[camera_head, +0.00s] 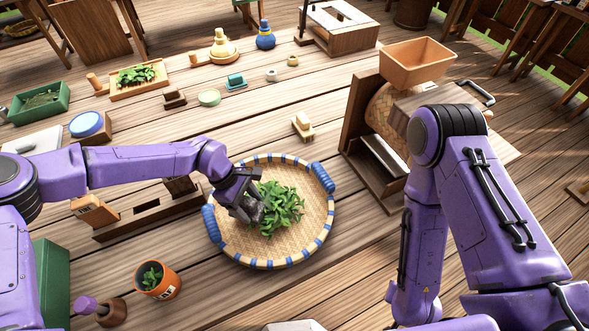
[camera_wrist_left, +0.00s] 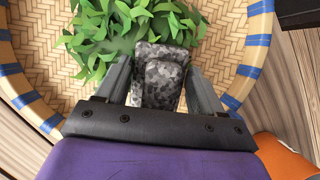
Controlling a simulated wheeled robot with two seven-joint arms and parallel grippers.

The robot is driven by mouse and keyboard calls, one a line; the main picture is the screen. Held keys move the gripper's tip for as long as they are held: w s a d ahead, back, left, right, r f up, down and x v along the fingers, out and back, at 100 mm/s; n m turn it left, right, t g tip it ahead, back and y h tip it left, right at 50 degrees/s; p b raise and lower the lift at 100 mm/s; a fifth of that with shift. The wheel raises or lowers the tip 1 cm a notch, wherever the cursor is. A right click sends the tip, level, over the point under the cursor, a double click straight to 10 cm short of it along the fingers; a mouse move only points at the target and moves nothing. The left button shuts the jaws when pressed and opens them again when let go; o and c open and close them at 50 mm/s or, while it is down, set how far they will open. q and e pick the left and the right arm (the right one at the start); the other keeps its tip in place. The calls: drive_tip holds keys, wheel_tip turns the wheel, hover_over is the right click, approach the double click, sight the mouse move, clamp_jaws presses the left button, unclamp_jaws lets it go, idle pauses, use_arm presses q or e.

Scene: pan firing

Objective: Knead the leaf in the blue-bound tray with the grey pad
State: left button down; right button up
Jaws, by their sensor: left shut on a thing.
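The blue-bound tray (camera_head: 223,247) is a round woven basket with blue bands on its rim and blue handles. A heap of green leaf (camera_head: 281,209) lies in its middle and right. My left gripper (camera_head: 247,204) is over the left part of the tray, shut on the grey mottled pad (camera_head: 249,211). The left wrist view shows the pad (camera_wrist_left: 159,77) between the two fingers, at the edge of the leaf (camera_wrist_left: 120,28). I cannot tell whether the pad presses on the leaf. My right arm shows at the right, but its gripper is not visible.
An orange pot with a plant (camera_head: 157,281) stands in front of the tray at the left. A wooden rack (camera_head: 130,218) lies left of the tray. A small brush-like block (camera_head: 303,126) is behind it. A wooden stand (camera_head: 362,150) with an orange bin (camera_head: 417,62) is at the right.

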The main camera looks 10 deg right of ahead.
sight(250, 205)
use_arm(q)
drive_tip(key=r+p, duration=0.1)
drive_tip(key=r, duration=0.1)
drive_tip(key=s+r+p, duration=0.1)
drive_tip(key=r, duration=0.1)
drive_tip(key=shift+r, duration=0.2)
drive_tip(key=shift+r+p, duration=0.3)
drive_tip(key=shift+w+r, duration=0.15)
drive_tip(key=shift+w, duration=0.1)
drive_tip(key=shift+s+r, duration=0.1)
drive_tip(key=shift+r, duration=0.1)
drive_tip(key=shift+r+p, duration=0.6)
drive_tip(key=shift+p, duration=0.05)
drive_tip(key=shift+f, duration=0.1)
